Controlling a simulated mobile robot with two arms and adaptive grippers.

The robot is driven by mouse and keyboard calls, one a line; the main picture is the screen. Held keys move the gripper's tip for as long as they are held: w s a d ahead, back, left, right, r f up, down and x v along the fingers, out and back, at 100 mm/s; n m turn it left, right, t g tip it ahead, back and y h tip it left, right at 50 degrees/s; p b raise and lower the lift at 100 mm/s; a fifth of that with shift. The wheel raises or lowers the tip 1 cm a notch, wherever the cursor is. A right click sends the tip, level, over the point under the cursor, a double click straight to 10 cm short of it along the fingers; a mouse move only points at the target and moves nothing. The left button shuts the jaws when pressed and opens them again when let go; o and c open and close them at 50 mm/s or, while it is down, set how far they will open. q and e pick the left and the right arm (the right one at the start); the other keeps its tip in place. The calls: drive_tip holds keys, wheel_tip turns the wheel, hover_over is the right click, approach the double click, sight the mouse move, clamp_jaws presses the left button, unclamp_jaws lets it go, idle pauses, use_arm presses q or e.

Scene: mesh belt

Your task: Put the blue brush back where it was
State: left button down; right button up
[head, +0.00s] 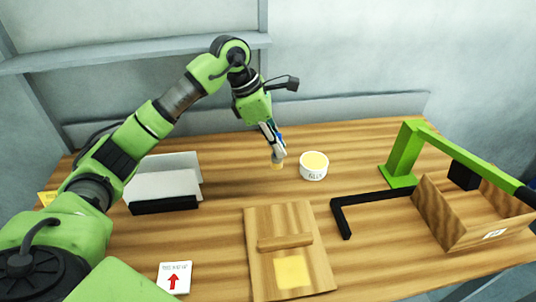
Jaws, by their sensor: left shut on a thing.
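My left gripper (273,142) hangs over the middle of the table, pointing down. It is shut on the blue brush (280,136), of which only a small blue part shows beside the fingers; the rest is mostly hidden. A pale yellowish tip shows below the fingers, close to the tabletop; I cannot tell whether it touches. A white round tub (314,172) with a yellow top and dark lettering stands just right of the gripper. My right gripper does not show.
A wooden board (262,222) with a crossbar and yellow patch lies in front. A card with a red arrow (174,277) and a white-and-black holder (165,206) are left. A black L-shaped strip (344,217), open wooden box (437,212) and green bracket (404,152) are right.

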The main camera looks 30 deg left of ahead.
use_arm(q)
drive_tip(key=a+f+p, duration=0.1)
drive_tip(key=f, duration=0.1)
drive_tip(key=w+a+f+p, duration=0.1)
drive_tip(key=f, duration=0.2)
drive_tip(key=w+a+f+p, duration=0.1)
drive_tip(key=a+f, duration=0.1)
drive_tip(key=f, duration=0.1)
drive_tip(key=shift+w+f, duration=0.1)
drive_tip(key=shift+w, duration=0.15)
drive_tip(key=shift+f+p, duration=0.3)
drive_tip(key=shift+f+b, duration=0.25)
drive_tip(key=shift+b, duration=0.05)
drive_tip(key=c, duration=2)
unclamp_jaws()
drive_tip(key=shift+o, duration=0.2)
drive_tip(key=shift+r, duration=0.1)
